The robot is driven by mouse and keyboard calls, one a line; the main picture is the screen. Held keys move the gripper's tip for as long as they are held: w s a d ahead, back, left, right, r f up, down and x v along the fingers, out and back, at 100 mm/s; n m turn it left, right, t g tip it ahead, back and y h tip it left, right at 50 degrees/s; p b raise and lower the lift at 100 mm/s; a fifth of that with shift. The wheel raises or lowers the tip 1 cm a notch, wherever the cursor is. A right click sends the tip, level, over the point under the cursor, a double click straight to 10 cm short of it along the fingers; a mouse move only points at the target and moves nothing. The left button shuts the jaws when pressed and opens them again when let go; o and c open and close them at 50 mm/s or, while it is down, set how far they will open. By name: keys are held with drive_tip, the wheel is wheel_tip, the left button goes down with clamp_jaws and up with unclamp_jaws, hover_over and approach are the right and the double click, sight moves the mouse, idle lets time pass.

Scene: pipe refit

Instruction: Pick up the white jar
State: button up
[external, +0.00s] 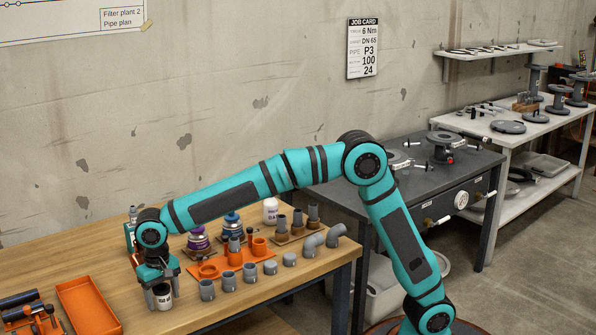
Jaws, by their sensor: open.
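A small white jar (163,301) with a dark top stands on the wooden table near its front edge. My gripper (160,287) points down directly over the jar, with its fingers at the jar's upper part. The gripper is open; whether the fingers touch the jar is too small to tell. The gripper hides part of the jar's top.
Several grey pipe fittings (228,281) stand in a row just right of the jar. Behind them is an orange holder (208,269). An empty orange tray (88,305) lies to the left. A white bottle (270,212) and purple-and-blue containers (198,238) stand further back.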

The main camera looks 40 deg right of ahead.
drive_tip(key=c, duration=1.1)
drive_tip(key=shift+r, duration=0.15)
wheel_tip(320, 180, up, 10)
drive_tip(key=shift+f, duration=0.1)
